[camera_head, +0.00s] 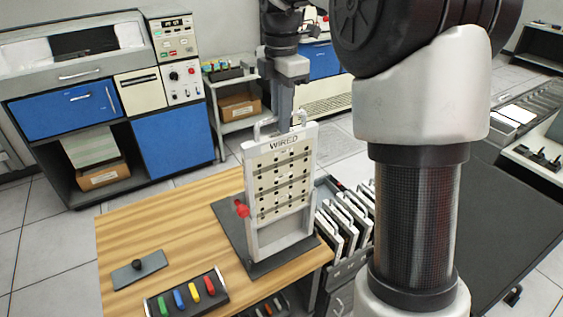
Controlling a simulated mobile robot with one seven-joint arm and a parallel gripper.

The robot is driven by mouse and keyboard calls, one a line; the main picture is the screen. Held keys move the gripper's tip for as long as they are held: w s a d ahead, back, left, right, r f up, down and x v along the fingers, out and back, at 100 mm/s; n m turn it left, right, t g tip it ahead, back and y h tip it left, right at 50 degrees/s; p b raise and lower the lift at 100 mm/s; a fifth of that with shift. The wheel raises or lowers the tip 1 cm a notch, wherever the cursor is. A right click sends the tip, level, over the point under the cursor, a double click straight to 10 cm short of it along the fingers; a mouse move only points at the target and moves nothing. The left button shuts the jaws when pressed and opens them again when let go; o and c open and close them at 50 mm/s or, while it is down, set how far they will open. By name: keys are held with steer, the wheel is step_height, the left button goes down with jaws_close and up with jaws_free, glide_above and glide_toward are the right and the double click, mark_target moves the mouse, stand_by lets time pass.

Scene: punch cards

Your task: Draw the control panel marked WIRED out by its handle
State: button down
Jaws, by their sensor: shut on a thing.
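The panel marked WIRED (283,231) is a pale upright board with rows of dark holes and dark strips, its label near the top edge. A light handle (262,126) rises from its top. My gripper (284,124) reaches down from above and is shut on that handle; the fingertips are partly hidden behind the panel's top. The panel is over a dark mat (232,228) on the wooden table. I cannot tell whether its lower edge touches the mat. A red knob or clip (242,208) shows at the panel's left edge.
A rack of several similar panels (343,222) stands close to the right of the panel. A tray with coloured pegs (187,296) and a dark plate with a knob (139,269) lie at the table's front left. The wood at left (155,225) is clear. Blue cabinets stand behind.

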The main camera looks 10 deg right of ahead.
steer(key=shift+r, duration=5.2)
